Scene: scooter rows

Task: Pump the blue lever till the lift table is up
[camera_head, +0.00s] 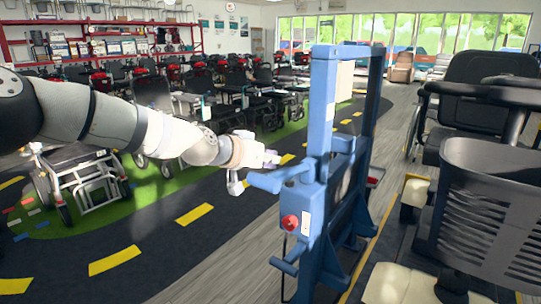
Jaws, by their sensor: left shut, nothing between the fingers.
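A blue lever (277,178) sticks out to the left from the blue upright frame of the lift (321,110), roughly level. My left gripper (266,160) is shut and empty. In the picture it is just above and behind the lever's free end; I cannot tell if it touches. The lift table (397,247) appears as a dark deck with a yellow edge on the right, low near the floor, partly hidden by the frame and a scooter. My right gripper is out of view.
A red knob (290,222) sits on the frame below the lever, with a lower blue bar (283,266) under it. A scooter with a mesh-backed seat (490,205) fills the right. Rows of scooters stand behind. The dark lane (150,235) at left is clear.

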